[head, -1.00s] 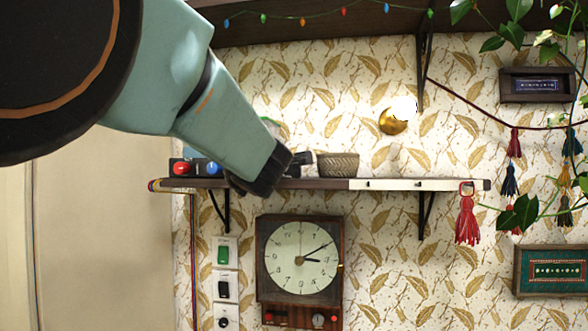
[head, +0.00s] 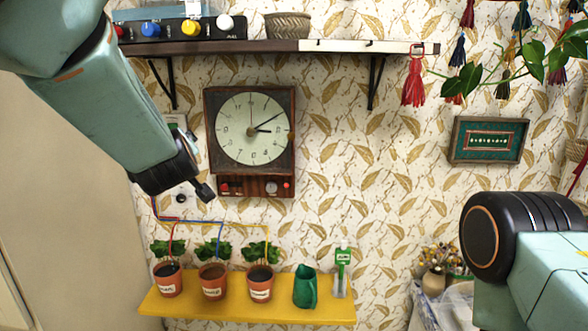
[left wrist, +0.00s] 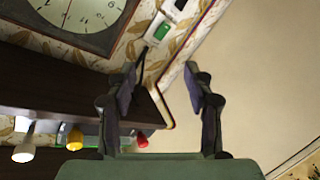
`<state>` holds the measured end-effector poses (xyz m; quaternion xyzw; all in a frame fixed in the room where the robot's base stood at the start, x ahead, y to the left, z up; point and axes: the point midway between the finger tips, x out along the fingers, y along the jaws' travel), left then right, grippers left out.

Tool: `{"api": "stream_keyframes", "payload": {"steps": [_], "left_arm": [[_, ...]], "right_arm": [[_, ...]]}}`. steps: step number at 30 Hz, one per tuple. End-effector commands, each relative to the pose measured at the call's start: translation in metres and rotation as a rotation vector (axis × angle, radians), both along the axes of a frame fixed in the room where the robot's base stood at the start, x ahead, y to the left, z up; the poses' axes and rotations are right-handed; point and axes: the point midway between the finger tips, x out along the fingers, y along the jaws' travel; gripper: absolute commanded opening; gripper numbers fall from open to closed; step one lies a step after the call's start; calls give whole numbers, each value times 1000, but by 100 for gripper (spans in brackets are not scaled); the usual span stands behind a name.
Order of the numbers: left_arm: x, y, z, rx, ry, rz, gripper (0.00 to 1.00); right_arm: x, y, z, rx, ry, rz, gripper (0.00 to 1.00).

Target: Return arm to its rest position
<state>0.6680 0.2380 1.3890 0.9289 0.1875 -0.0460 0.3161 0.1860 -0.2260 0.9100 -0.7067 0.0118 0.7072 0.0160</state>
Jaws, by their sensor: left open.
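My left arm comes in from the upper left of the head view. Its gripper (head: 205,192) is in front of the wall, below the shelf and beside the lower left of the clock. In the left wrist view the two dark fingers of this gripper (left wrist: 163,75) stand apart with nothing between them, so it is open and empty. My right arm (head: 525,245) shows at the lower right of the head view as a black joint and teal link. Its gripper is out of view.
A dark shelf (head: 250,47) carries a panel of coloured knobs (head: 180,28) and a basket (head: 288,26). A wall clock (head: 250,128) hangs below. A yellow shelf (head: 240,308) holds potted plants (head: 212,281) and a green pitcher (head: 305,287). A switch (left wrist: 157,28) is near the left fingers.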

Motion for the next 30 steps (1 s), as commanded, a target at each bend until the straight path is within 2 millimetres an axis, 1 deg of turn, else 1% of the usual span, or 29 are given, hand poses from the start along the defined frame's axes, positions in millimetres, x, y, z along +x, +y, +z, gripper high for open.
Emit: {"api": "stream_keyframes", "payload": {"steps": [1,2,3,5,6,8,9,11,12,14,15,17,18,20,21,23,24,26,27,29,30], "left_arm": [[-5,3,-34,35,50,-15,52],[-8,3,-49,60,78,-27,52],[-12,4,-68,88,114,-42,52],[-19,6,-98,128,167,-67,52],[-24,6,-117,153,200,-84,52],[-32,7,-146,187,250,-111,52],[-38,8,-166,210,287,-130,52],[-48,8,-194,239,337,-159,52],[-55,9,-213,258,370,-178,52],[-67,9,-241,282,419,-208,52],[-75,9,-259,299,450,-230,52],[-88,8,-286,319,498,-262,52],[-97,8,-304,332,530,-285,52],[-112,7,-331,348,578,-318,52],[-122,7,-348,359,609,-341,52],[-138,6,-374,371,656,-376,52],[-149,5,-390,378,686,-400,52],[-167,4,-415,384,732,-435,52],[-179,3,-431,388,761,-459,52],[-197,2,-454,391,807,-494,52],[-211,1,-470,391,838,-518,52]], "right_arm": [[0,0,-10,0,0,0,50],[0,0,-13,0,0,0,50],[0,0,-17,0,0,0,50],[0,0,-23,0,0,0,50],[0,0,-27,0,0,0,50],[0,0,-33,0,0,0,50],[0,0,-37,0,0,0,50],[0,0,-43,0,0,0,50],[0,0,-47,0,0,0,50],[0,0,-54,0,0,0,50],[0,0,-58,0,0,0,50],[0,0,-64,0,0,0,50],[0,0,-69,0,0,0,50],[0,0,-75,0,0,0,50],[0,0,-80,0,0,0,50],[0,0,-87,0,0,0,50],[0,0,-91,0,0,0,50],[0,0,-98,0,0,0,50],[0,0,-103,0,0,0,50],[0,0,-110,0,0,0,50],[0,0,-115,0,0,0,50]]}}
